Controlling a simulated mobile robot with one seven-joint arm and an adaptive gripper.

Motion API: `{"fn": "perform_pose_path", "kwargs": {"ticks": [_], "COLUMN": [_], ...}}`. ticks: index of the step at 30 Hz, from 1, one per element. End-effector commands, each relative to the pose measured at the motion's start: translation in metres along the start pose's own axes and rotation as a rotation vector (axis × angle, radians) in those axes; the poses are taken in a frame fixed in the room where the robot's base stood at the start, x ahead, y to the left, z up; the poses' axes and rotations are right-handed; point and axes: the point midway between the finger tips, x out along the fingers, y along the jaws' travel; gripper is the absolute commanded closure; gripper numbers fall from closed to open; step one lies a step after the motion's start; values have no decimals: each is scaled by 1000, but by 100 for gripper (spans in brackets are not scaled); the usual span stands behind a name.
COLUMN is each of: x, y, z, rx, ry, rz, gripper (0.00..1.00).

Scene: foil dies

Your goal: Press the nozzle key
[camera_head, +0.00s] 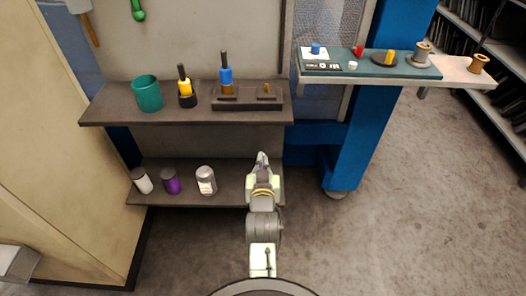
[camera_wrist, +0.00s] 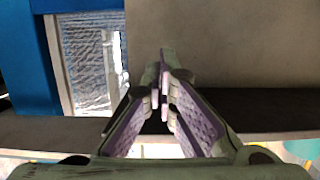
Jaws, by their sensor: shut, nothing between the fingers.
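My gripper (camera_head: 263,158) points away from me, in front of the gap between the upper and lower shelves. It is shut and empty; its fingertips also meet in the wrist view (camera_wrist: 161,100). A dark strip with small white markings (camera_head: 322,66) lies at the left front of the teal board on the right shelf, up and to the right of my gripper and well apart from it. It may hold the nozzle key, but the markings are too small to read. The wrist view shows no key that I can make out.
The upper shelf (camera_head: 140,115) holds a teal cup (camera_head: 147,94), yellow and blue handled tools and a dark block. Several cans stand on the lower shelf (camera_head: 225,188). The teal board (camera_head: 345,62) carries small coloured pieces and a spool. A blue post (camera_head: 352,140) stands right of my gripper.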

Motion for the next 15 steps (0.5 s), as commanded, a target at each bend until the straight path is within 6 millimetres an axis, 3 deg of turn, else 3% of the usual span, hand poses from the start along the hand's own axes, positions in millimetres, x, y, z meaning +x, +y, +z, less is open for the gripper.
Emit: {"fn": "perform_pose_path", "kwargs": {"ticks": [10, 15], "x": [2, 19], "y": [0, 0], "z": [0, -2], "rx": [0, 0], "ry": [0, 2], "rz": [1, 0], "gripper": [100, 100]}}
